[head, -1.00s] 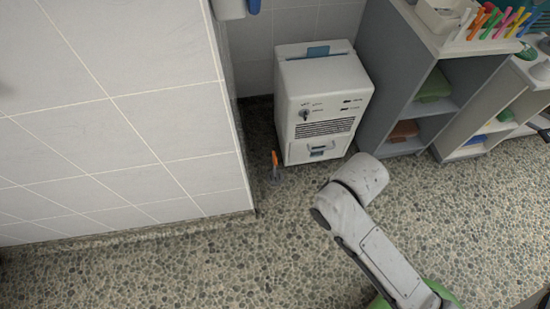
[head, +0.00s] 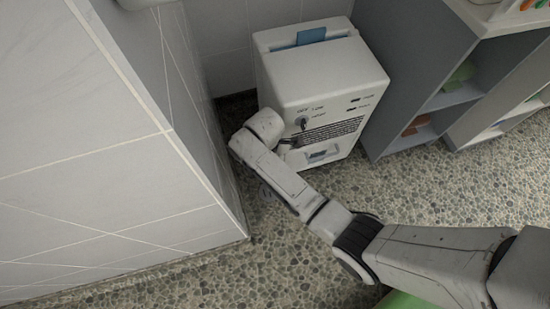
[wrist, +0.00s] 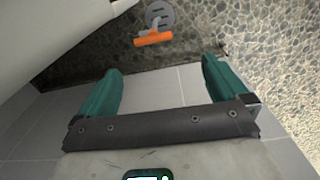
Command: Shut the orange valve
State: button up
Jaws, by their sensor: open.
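The orange valve shows in the wrist view as an orange bar handle (wrist: 153,39) on a short grey stem, with a round grey base (wrist: 160,15) behind it. The handle lies nearly crosswise, slightly tilted, at the upper middle. My gripper (wrist: 160,66) has its two teal fingers apart with nothing between them. The handle is beyond the fingertips, roughly in line with the gap, and apart from them. In the head view my arm reaches to the left front of the white machine (head: 330,75); the valve and the fingers are hidden there.
The white machine stands against the back wall, close to my arm's end. A tiled wall block (head: 90,190) rises on the left, with a narrow gap between them. A grey shelf unit (head: 415,60) stands to the right. The pebbled floor (head: 120,285) in front is clear.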

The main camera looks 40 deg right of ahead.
jog(key=f+b, duration=0.2)
jog(key=f, duration=0.1)
jog(key=w+f+b, duration=0.1)
jog(key=f+b, duration=0.1)
jog(key=f, duration=0.2)
jog(key=f+b, duration=0.2)
jog(key=f, duration=0.2)
jog(key=shift+w+d+f, duration=0.15)
jog(key=shift+d+f, duration=0.05)
jog(key=shift+d, duration=0.05)
jog(key=shift+c, duration=0.3)
jog(key=c, duration=0.7)
